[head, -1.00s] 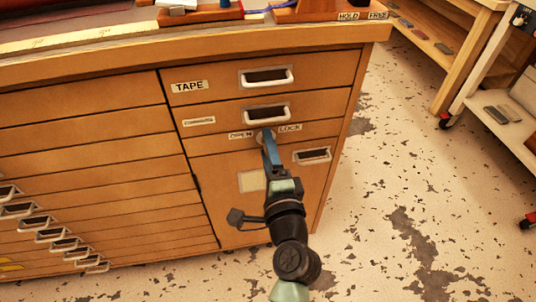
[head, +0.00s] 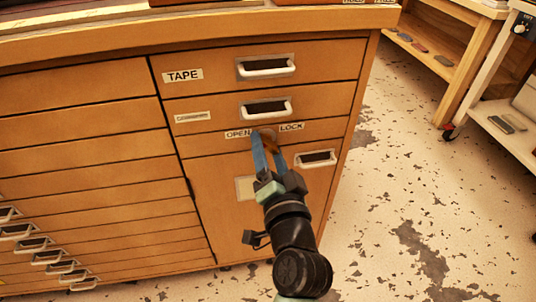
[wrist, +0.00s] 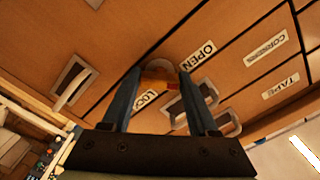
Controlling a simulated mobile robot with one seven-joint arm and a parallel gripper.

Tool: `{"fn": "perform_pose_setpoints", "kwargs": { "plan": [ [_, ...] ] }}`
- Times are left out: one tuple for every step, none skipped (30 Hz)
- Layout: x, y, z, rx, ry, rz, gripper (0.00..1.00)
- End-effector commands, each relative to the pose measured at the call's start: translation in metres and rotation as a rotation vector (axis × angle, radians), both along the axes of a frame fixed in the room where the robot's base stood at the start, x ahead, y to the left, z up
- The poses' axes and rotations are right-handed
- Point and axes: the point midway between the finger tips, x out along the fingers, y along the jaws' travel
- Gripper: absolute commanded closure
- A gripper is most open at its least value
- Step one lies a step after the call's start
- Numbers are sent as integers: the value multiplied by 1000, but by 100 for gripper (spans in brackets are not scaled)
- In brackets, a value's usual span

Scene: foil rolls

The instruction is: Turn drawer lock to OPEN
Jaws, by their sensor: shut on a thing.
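The drawer lock (wrist: 160,70) has a round metal plate and a small brown-orange knob. It sits on a wooden cabinet front between the OPEN label (head: 238,134) and the LOCK label (head: 291,127). In the wrist view the labels appear rotated, with OPEN (wrist: 198,56) upper right and LOCK (wrist: 145,98) below the plate. My gripper (head: 266,140) reaches up to the lock with its two blue fingers on either side of the knob, shut on it. The fingertips partly hide the knob in the head view, so its exact angle is hard to tell.
Drawers with metal pulls sit above the lock, one marked TAPE (head: 183,76). Another pull (head: 316,158) is just right of my fingers. Many shallow drawers fill the left. Open speckled floor (head: 430,200) lies right, with a wooden shelf unit (head: 465,60) beyond.

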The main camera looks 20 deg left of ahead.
Motion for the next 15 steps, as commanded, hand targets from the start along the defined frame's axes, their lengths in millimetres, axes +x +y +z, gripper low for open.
{"fn": "perform_pose_setpoints", "kwargs": {
  "plan": [
    [0, 0, -2, -15, -8, 1, 96],
    [0, 0, -2, -22, -13, 0, 96],
    [0, 0, -2, -30, -18, 0, 96],
    [0, 0, -2, -36, -22, 1, 96],
    [0, 0, -2, -41, -25, 1, 96],
    [0, 0, -2, -46, -28, 1, 96],
    [0, 0, -1, -49, -31, 1, 96],
    [0, 0, -1, -52, -32, 1, 96],
    [0, 0, -1, -54, -34, 1, 96],
    [0, 0, -1, -56, -35, 0, 96],
    [0, 0, -1, -57, -35, 0, 96],
    [0, 0, -1, -58, -36, 0, 96],
    [0, 0, -1, -58, -36, 0, 96],
    [0, 0, -1, -58, -36, 0, 96],
    [0, 0, -1, -58, -36, 0, 96]
  ]
}}
